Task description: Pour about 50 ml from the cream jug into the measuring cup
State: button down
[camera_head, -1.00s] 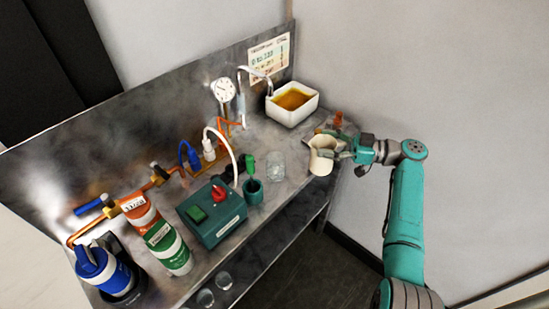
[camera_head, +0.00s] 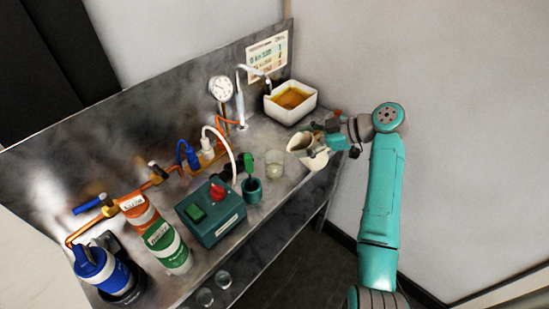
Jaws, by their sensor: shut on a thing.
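The cream jug (camera_head: 309,152) is off-white and tilted, its mouth leaning left toward the measuring cup. My gripper (camera_head: 331,142) is shut on the jug from the right. The measuring cup (camera_head: 274,165) is a clear glass standing upright on the steel bench, just left of and below the jug. Pale cream-coloured content shows in its lower part. The jug's mouth lies close to the cup's right side in the picture. I cannot make out a stream between them, and no exact level can be read.
A green pot (camera_head: 252,190) with a green-handled tool stands left of the cup. A green switch box (camera_head: 211,214) with a red knob is farther left. A white basin (camera_head: 291,103) of amber liquid stands behind the jug. The bench's front edge (camera_head: 262,229) is close by.

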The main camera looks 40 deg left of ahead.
aim_at(291, 148)
jog(key=shift+s+a+r+n+t+h, duration=0.3)
jog(key=shift+s+a+r+t+h, duration=0.15)
jog(key=shift+s+a+t+h, duration=0.35)
jog(key=shift+s+a+r+n+t+h+p, duration=0.2)
jog(key=shift+t+h+p, duration=0.15)
jog(key=shift+h+p, duration=0.2)
jog(key=shift+s+a+r+n+t+h+p, duration=0.15)
jog(key=shift+t+h+p, duration=0.25)
jog(key=shift+p, duration=0.25)
dwell(0.5)
jog(key=shift+s+r+t+h+p, duration=0.15)
jog(key=shift+t+h+p, duration=0.4)
jog(key=shift+p, duration=0.7)
dwell(1.8)
jog(key=shift+w+d+f+g+y, duration=0.35)
jog(key=shift+w+g+y, duration=0.1)
jog(key=shift+g+y, duration=0.2)
jog(key=shift+f+g+y, duration=0.15)
jog(key=shift+g+y, duration=0.5)
jog(key=shift+w+d+f+m+g+y+b, duration=0.35)
jog(key=shift+w+d+m+g+y+b, duration=0.2)
jog(key=shift+y, duration=0.25)
jog(key=shift+a, duration=0.1)
